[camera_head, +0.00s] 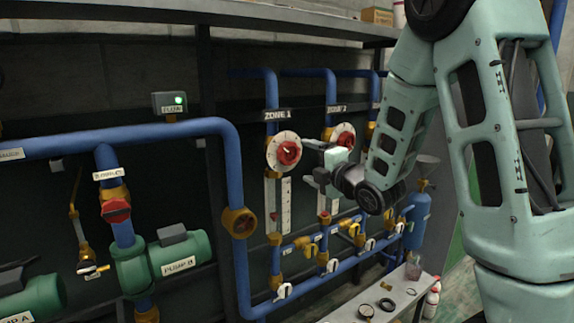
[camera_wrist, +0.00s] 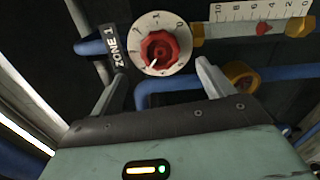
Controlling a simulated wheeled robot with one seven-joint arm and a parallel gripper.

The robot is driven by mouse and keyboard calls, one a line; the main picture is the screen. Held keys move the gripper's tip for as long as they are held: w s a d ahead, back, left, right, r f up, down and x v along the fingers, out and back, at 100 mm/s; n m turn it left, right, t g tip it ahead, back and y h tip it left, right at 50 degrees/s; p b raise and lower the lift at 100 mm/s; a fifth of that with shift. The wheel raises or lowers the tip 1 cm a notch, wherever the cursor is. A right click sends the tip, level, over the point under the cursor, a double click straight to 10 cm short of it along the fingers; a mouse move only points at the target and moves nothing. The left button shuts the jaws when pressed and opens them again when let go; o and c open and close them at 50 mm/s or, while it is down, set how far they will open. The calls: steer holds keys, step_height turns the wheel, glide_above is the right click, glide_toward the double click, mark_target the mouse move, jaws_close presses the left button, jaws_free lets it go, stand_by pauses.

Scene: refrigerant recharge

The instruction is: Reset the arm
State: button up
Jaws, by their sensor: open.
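My gripper (camera_head: 314,162) is at the end of my green arm, which reaches in from the right in the head view. Its fingers point left toward the Zone 1 dial. In the wrist view my gripper (camera_wrist: 155,85) shows two grey fingers spread wide with nothing between them. The red Zone 1 knob (camera_wrist: 160,52) on its white dial (camera_wrist: 177,24) lies ahead of the fingers, apart from them. The same Zone 1 knob (camera_head: 288,153) shows in the head view, left of my gripper. The Zone 2 knob (camera_head: 345,139) is partly behind my gripper.
Blue pipes (camera_head: 200,126) run along the wall, with a row of yellow valves below the dials. Green pumps (camera_head: 175,258) stand at the lower left. A low bench (camera_head: 400,297) holds small items at the lower right. A shelf (camera_head: 260,15) runs above.

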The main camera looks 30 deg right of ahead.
steer(key=s+a+f+m+g+y, duration=0.1)
steer(key=s+a+f+m+g, duration=0.15)
steer(key=a, duration=0.45)
steer(key=s+a+f+m+g, duration=0.2)
steer(key=a+f+g, duration=0.1)
steer(key=a, duration=0.3)
steer(key=s+a+f+m+g+y, duration=0.1)
steer(key=s+a+f+m+g, duration=0.15)
steer(key=a, duration=0.45)
steer(key=s+a+f+m+g+h, duration=0.1)
steer(key=s+a+g, duration=0.3)
steer(key=s, duration=0.8)
steer(key=s+a+f+m+g+h, duration=0.1)
steer(key=s+a+m+g, duration=0.3)
steer(key=s, duration=0.9)
steer(key=shift+a+f+g, duration=0.55)
steer(key=shift+f+g, duration=0.15)
steer(key=shift+g, duration=0.3)
steer(key=shift+w, duration=0.2)
